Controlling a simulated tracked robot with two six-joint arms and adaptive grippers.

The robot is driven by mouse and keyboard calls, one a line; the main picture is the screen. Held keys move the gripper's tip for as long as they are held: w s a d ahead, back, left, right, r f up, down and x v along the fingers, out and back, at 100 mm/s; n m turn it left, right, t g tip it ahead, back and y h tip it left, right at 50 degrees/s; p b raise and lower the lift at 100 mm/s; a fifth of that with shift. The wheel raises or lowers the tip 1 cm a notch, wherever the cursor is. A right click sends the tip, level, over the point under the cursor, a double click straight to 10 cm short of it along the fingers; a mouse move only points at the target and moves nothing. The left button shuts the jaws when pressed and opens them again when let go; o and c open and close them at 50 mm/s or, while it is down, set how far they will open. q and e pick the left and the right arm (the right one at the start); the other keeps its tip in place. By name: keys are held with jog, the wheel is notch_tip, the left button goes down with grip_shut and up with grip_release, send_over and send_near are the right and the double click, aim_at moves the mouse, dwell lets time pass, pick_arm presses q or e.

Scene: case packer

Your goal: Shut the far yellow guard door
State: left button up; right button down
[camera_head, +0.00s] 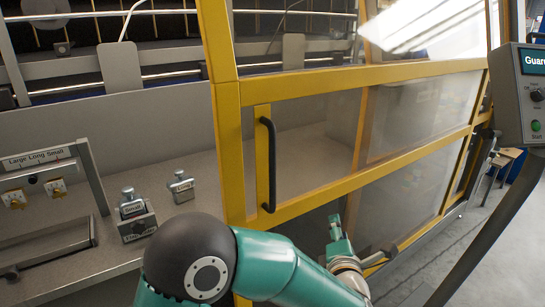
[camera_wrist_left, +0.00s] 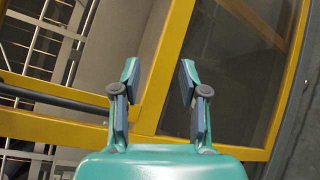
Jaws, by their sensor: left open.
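A yellow-framed guard door (camera_head: 350,185) with clear panels runs from the middle to the right of the head view. A black vertical bar handle (camera_head: 267,165) is on its left upright. I cannot tell from these views how far the door is open. My left gripper (camera_head: 341,235) is low in front of the yellow frame, right of the handle and apart from it. In the left wrist view its fingers (camera_wrist_left: 159,78) are spread and empty, with yellow frame bars (camera_wrist_left: 165,65) behind them. A dark bar, possibly the handle, shows at left there. My right gripper is not in view.
A grey bench (camera_head: 190,215) at left holds small metal blocks (camera_head: 133,205) and a rack labelled Large, Long, Small (camera_head: 45,175). A control box (camera_head: 528,90) with a green button stands at far right. Grey floor (camera_head: 450,240) is open at lower right.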

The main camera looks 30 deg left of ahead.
pick_arm(q)
jog(key=s+a+r+n+g+y, duration=0.2)
jog(key=s+r+n+y, duration=0.35)
jog(key=r+n, duration=0.65)
jog(key=n+g+y, duration=0.2)
jog(key=n+g, duration=0.1)
jog(key=n, duration=0.4)
send_near(274, 153)
jog(key=p+x, duration=0.4)
jog(key=x, duration=0.6)
jog(key=shift+r+p, duration=0.1)
jog(key=shift+p, duration=0.25)
jog(key=shift+w+a, duration=0.25)
jog(key=shift+a, duration=0.2)
grip_shut()
jog(key=shift+d, duration=0.1)
